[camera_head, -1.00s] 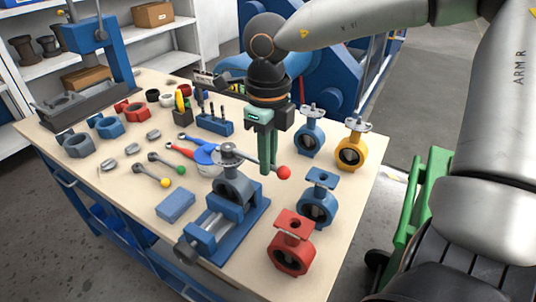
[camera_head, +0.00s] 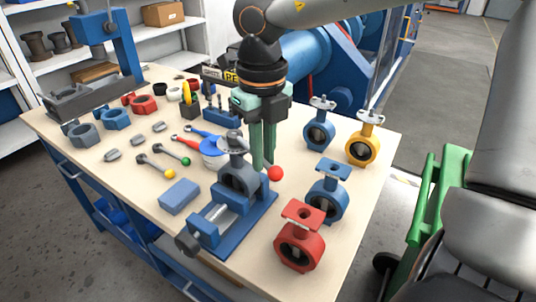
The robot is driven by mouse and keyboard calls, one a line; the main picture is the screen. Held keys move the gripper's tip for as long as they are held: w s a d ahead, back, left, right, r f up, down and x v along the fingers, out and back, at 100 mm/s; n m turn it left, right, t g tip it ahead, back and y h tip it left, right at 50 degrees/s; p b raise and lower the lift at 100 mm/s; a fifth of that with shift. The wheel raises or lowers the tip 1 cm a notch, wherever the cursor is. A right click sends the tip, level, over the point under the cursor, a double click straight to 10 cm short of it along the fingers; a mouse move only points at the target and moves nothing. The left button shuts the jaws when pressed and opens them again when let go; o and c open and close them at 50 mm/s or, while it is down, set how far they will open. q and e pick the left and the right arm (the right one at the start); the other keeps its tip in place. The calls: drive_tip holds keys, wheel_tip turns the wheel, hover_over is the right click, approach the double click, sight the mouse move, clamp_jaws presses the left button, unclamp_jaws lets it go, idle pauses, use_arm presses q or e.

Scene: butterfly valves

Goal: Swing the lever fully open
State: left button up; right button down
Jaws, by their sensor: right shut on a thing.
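The fingers hide most of the lever's shaft. My left gripper is not in view.
Blue (camera_head: 326,190), red (camera_head: 300,238) and yellow (camera_head: 363,140) valves stand right of the vise. A blue block (camera_head: 179,196) and loose levers lie to its left. A tool holder (camera_head: 222,117) is behind. A green cart (camera_head: 432,195) stands right of the table.

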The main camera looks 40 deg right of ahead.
drive_tip(key=w+a+m+p, duration=0.1)
drive_tip(key=w+a+m, duration=0.7)
drive_tip(key=m, duration=0.8)
drive_tip(key=shift+w+a+m, duration=0.3)
drive_tip(key=shift+w+a, duration=0.1)
idle(1.7)
drive_tip(key=c, duration=0.8)
unclamp_jaws()
